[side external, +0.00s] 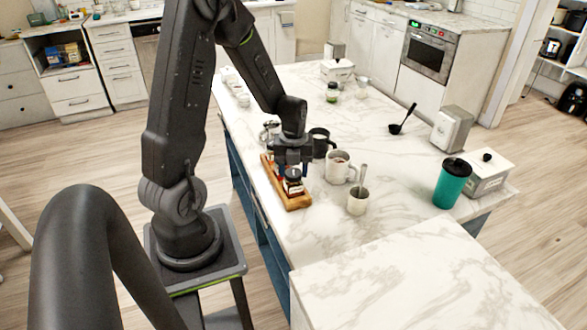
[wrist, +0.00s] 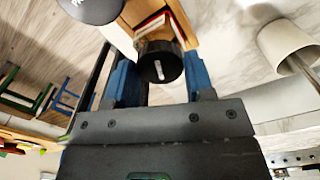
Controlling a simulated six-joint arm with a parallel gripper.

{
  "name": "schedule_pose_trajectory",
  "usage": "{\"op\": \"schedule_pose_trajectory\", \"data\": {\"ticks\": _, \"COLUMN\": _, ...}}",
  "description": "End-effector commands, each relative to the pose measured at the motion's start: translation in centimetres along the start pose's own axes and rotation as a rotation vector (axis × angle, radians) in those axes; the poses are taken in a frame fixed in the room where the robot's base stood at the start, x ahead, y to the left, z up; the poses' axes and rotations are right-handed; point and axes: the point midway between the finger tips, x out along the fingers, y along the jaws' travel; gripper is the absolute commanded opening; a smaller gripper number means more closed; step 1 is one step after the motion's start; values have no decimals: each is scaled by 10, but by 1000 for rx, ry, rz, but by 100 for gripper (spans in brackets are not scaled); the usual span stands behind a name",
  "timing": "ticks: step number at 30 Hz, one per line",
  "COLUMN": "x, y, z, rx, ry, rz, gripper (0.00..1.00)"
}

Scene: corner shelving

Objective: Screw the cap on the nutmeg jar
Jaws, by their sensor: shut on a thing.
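The jar (side external: 293,188) stands at the near end of a wooden rack (side external: 297,204) on the marble island. It has a dark top and a red and white label, which also shows in the wrist view (wrist: 153,27). I cannot read the name on it. My gripper (side external: 293,171) points down over the jar. In the wrist view, my blue fingers (wrist: 160,76) are on either side of a round black cap (wrist: 160,63) with a pale mark, shut on it. The cap lies in line with the jar; whether it is seated on the threads is hidden.
A white mug with a spoon (side external: 357,202), another white mug (side external: 339,168) and a black mug (side external: 320,143) stand close to the right of the rack. A green tumbler (side external: 452,185) and a lidded box (side external: 488,178) stand farther right. The marble between is clear.

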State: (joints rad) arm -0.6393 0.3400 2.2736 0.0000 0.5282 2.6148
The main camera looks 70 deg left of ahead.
Motion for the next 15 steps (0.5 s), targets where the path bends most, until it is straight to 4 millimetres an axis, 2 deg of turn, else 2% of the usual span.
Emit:
{"op": "schedule_pose_trajectory", "data": {"ticks": 2, "x": 0, "y": 0, "z": 0, "rx": 30, "ry": -1, "rz": -1, "gripper": 25}}
{"op": "schedule_pose_trajectory", "data": {"ticks": 10, "x": 0, "y": 0, "z": 0, "rx": 335, "ry": -2, "rz": 0, "gripper": 25}}
{"op": "schedule_pose_trajectory", "data": {"ticks": 15, "x": 0, "y": 0, "z": 0, "rx": 400, "ry": -2, "rz": 0, "gripper": 25}}
